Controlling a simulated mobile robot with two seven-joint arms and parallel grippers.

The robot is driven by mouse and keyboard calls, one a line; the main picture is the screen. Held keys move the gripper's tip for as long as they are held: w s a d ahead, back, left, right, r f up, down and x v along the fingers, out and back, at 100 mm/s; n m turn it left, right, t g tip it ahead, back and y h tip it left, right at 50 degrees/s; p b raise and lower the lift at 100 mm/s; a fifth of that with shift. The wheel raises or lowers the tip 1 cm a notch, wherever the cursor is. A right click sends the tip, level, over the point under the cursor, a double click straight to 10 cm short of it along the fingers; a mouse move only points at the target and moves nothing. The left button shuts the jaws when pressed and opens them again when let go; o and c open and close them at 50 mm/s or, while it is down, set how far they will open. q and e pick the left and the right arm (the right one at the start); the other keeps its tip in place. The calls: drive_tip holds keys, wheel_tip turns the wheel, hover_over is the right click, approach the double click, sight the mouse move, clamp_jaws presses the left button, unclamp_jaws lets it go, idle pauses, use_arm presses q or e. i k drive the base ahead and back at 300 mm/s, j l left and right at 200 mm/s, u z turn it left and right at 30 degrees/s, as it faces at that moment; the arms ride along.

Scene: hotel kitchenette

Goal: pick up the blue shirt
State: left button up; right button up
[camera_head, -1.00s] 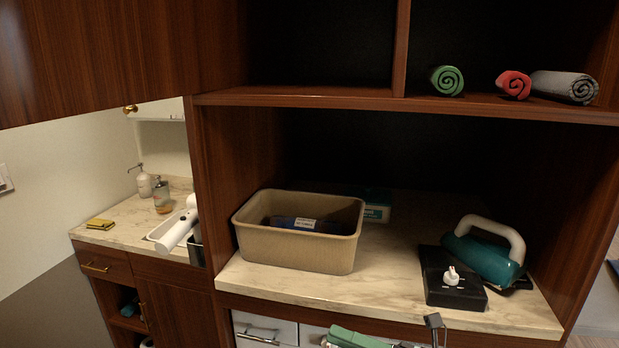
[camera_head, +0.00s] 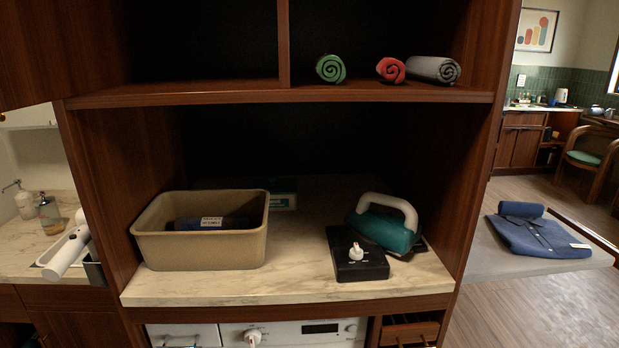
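A folded blue shirt (camera_head: 540,238) lies on a grey board (camera_head: 484,252) that sticks out to the right of the cabinet. A rolled blue piece (camera_head: 521,209) sits at its back edge, and a small white tag shows on its right side. Neither of my grippers can be made out in the head view now, so I cannot see whether they are open or shut.
A tan bin (camera_head: 200,247) with a dark blue item inside stands on the marble counter. A teal iron (camera_head: 384,228) and a black box (camera_head: 356,261) stand right of it. Rolled green (camera_head: 330,68), red (camera_head: 391,70) and grey (camera_head: 433,69) towels lie on the shelf above. Open floor (camera_head: 545,312) shows at the right.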

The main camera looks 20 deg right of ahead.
sight(520, 226)
drive_tip(key=z, duration=1.85)
drive_tip(key=i+l+u, duration=0.15)
drive_tip(key=u, duration=1.2)
drive_tip(key=l+u, duration=0.9)
drive_tip(key=l, duration=0.2)
drive_tip(key=k+l+u, duration=0.15)
drive_tip(key=l, duration=0.2)
drive_tip(key=k+l+u, duration=0.2)
drive_tip(key=l, duration=0.15)
drive_tip(key=l+u, duration=0.15)
drive_tip(key=l, duration=0.2)
drive_tip(key=k+l+u, duration=0.15)
drive_tip(key=l, duration=0.15)
